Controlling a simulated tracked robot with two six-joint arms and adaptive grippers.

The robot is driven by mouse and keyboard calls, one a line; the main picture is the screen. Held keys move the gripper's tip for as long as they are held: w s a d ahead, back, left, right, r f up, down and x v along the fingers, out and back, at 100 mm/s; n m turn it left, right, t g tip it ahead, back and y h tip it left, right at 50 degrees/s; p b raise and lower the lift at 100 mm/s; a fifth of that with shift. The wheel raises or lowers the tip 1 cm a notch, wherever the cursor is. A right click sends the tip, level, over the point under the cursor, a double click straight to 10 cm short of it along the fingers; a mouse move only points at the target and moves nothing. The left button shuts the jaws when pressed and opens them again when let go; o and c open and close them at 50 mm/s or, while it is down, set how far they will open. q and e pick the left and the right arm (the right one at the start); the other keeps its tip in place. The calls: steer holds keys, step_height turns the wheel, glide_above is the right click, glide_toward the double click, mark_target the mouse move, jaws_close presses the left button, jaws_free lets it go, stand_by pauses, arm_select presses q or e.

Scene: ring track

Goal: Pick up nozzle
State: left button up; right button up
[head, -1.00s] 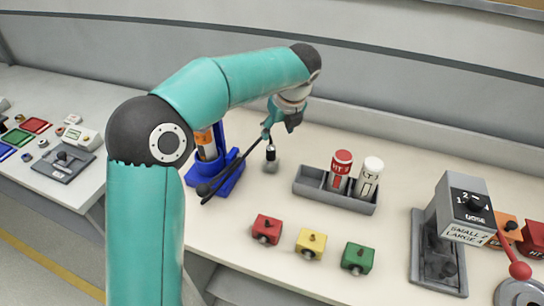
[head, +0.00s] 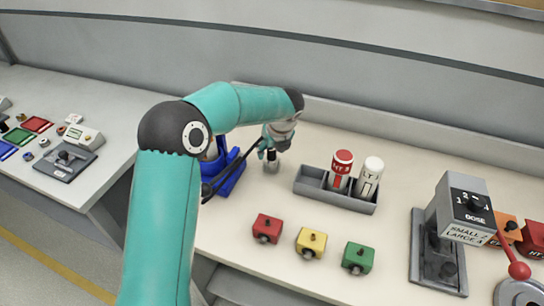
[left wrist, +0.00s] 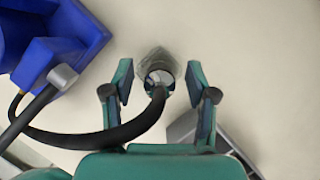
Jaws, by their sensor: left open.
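The nozzle (left wrist: 158,68) is a small grey metal and dark cylinder standing upright on the bench, with a black hose joined to its top. In the head view the nozzle (head: 271,165) shows just below my left gripper (head: 273,148), partly hidden by the fingers. In the left wrist view my left gripper (left wrist: 159,82) is open, with one finger on each side of the nozzle and visible gaps between. The black hose (left wrist: 110,135) curves away to the left, over the wrist view's lower part. My right gripper is in neither view.
A blue holder (head: 228,172) stands close left of the nozzle. A grey tray (head: 308,183) with a red and a white bottle is to the right. Red, yellow and green blocks (head: 311,242) sit in front. A dose machine (head: 462,215) stands at the far right.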

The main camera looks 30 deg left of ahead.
arm_select(q)
steer(key=c, duration=1.1)
steer(key=shift+r, duration=0.2)
